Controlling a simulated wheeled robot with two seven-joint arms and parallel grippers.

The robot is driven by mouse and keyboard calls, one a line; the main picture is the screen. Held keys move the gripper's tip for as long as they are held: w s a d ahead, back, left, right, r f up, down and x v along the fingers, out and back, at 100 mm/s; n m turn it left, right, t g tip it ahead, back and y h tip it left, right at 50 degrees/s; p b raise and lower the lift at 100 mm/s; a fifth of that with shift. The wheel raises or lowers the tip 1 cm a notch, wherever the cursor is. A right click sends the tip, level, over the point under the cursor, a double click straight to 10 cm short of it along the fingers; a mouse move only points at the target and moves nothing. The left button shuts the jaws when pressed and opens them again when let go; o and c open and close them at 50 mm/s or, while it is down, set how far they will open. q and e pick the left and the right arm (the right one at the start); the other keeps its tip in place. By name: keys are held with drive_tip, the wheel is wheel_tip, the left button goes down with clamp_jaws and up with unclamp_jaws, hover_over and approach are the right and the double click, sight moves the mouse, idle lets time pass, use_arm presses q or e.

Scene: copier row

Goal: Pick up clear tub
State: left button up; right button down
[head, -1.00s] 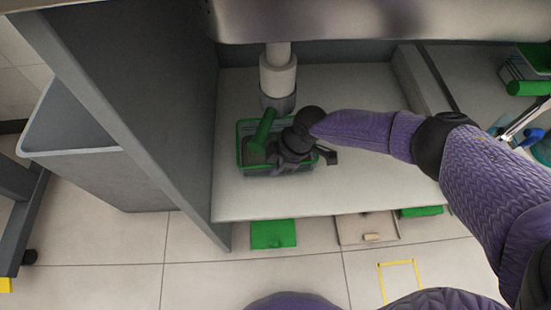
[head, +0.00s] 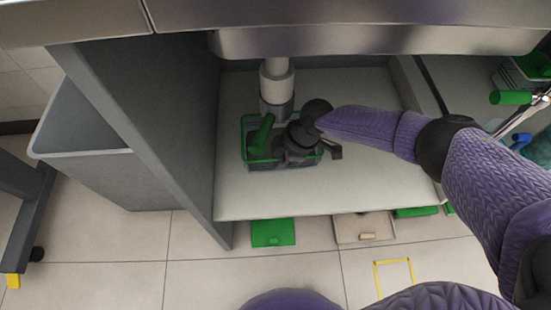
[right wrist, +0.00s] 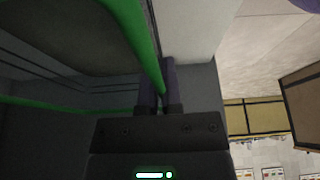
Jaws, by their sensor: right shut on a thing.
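The clear tub (head: 243,142) has a green rim and stands out in the head view inside the open cabinet bay, below a pale pipe. A green cylinder (head: 263,132) shows at the tub. My right gripper (head: 294,152) is at the tub's right part and covers some of it. In the right wrist view the green rim of the tub (right wrist: 138,40) runs down to my right gripper's fingers (right wrist: 160,98), which are shut on it. Whether the tub's base touches the shelf I cannot tell. My left gripper is not in view.
The pale pipe (head: 277,85) hangs close behind the tub. A grey side panel (head: 190,130) stands to the left, and the counter edge (head: 380,40) overhangs above. The pale shelf (head: 370,185) is bare to the right. A green pad (head: 273,232) lies on the floor in front.

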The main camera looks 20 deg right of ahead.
sight(311, 169)
drive_tip(key=shift+s+d+r, duration=0.1)
drive_tip(key=shift+d, duration=0.35)
drive_tip(key=d, duration=0.2)
drive_tip(key=s+d, duration=0.1)
drive_tip(key=d, duration=0.1)
drive_tip(key=d+p, duration=0.1)
drive_tip(key=d, duration=0.1)
drive_tip(key=shift+s+d, duration=0.25)
drive_tip(key=shift+s, duration=0.1)
drive_tip(key=d, duration=0.2)
drive_tip(key=s+d, duration=0.1)
drive_tip(key=d, duration=0.1)
drive_tip(key=s+d, duration=0.1)
drive_tip(key=d, duration=0.2)
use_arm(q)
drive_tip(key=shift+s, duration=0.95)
use_arm(e)
drive_tip(key=shift+s+d, duration=0.15)
drive_tip(key=shift+d, duration=0.75)
